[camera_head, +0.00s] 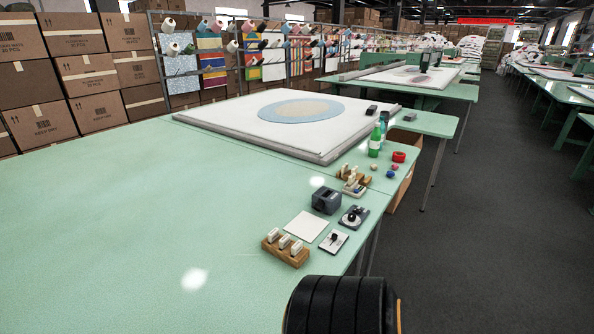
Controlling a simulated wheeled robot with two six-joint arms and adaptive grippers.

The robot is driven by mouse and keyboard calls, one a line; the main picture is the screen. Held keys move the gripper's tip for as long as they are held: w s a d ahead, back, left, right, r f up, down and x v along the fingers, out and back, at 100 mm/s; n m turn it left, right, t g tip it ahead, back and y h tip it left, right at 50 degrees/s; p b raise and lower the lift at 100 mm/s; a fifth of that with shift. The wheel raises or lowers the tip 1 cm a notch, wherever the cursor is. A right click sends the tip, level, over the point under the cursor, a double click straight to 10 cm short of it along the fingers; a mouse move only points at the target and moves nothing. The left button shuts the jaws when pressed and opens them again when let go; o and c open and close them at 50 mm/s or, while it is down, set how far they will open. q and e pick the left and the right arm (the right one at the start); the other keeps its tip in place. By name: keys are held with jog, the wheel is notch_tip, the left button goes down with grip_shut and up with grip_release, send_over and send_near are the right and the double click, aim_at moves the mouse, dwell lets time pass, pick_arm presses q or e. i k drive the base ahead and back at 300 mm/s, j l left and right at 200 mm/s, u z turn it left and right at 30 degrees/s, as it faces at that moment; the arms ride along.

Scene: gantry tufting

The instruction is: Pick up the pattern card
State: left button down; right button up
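A flat white square card (306,226) lies on the green table (150,220), near its right edge. It looks like the pattern card; no pattern can be made out on it. It lies just behind a wooden block holding several white pieces (285,248). A smaller white plate with a black knob (333,241) lies to its right. Neither of my grippers is in view. A ribbed black part at the bottom edge seems to be my own arm, and no fingers show on it.
Behind the card stand a dark grey dispenser (326,200) and a dark device with a round knob (353,216). The table's left part is clear.

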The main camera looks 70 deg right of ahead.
aim_at(351, 179)
jog(key=z, duration=2.4)
jog(key=i+l+z, duration=0.2)
jog(key=i+l, duration=0.15)
jog(key=l, duration=0.15)
jog(key=i+l+u, duration=0.1)
jog(key=u, duration=0.35)
jog(key=i+l+u, duration=0.1)
jog(key=l+u, duration=0.4)
jog(key=j, duration=0.15)
